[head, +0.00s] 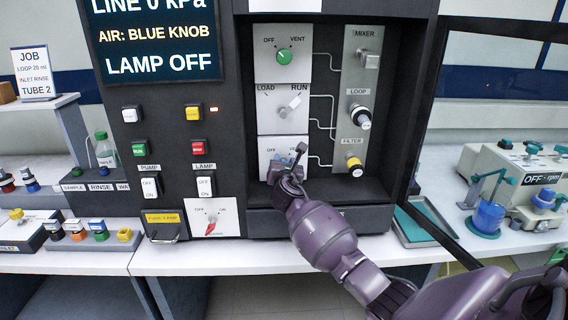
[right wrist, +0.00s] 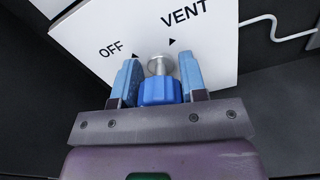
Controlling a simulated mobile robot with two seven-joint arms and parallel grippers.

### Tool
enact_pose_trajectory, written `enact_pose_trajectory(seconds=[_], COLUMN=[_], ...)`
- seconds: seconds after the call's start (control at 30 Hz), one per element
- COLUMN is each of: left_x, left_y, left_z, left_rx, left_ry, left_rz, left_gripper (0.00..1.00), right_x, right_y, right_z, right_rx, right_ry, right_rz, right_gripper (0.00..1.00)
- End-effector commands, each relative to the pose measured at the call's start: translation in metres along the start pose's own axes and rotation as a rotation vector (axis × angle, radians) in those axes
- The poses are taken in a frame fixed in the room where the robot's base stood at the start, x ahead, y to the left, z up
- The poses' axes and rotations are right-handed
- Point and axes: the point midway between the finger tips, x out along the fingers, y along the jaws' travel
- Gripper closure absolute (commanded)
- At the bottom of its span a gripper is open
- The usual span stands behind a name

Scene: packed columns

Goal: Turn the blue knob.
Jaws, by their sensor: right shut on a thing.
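The blue knob (right wrist: 160,92) sits on a silver shaft on a white plate (right wrist: 95,55) marked OFF and VENT. In the right wrist view it lies between the two blue fingers of my right gripper (right wrist: 160,84), which is shut on it. In the head view my right gripper (head: 284,162) reaches into the cabinet recess at the lowest white plate and mostly hides the knob. I cannot tell which mark the knob points at. My left gripper is not in view.
A grey panel (head: 357,125) with MIXER, LOOP and FILTER fittings stands close on the right. The screen (head: 152,42) reads AIR: BLUE KNOB, LAMP OFF.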

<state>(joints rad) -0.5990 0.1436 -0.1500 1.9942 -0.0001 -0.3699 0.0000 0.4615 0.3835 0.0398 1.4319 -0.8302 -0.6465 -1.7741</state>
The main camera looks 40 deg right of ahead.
Motion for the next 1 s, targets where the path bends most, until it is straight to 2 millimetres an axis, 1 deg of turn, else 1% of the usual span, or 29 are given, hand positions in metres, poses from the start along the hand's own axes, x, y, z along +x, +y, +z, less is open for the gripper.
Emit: enact_pose_trajectory(seconds=[0.33, 1.0], left_x=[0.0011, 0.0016], left_y=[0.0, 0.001], left_z=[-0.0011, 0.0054], left_rx=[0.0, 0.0], left_ry=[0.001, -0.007], left_rz=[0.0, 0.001], left_gripper=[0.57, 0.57], right_x=[-0.0003, -0.0003], right_y=[-0.0013, -0.0031], right_z=[-0.0016, -0.0043], right_rx=[0.33, 0.962], right_ry=[0.002, 0.002], right_rz=[-0.001, -0.003], right_gripper=[0.85, 0.85])
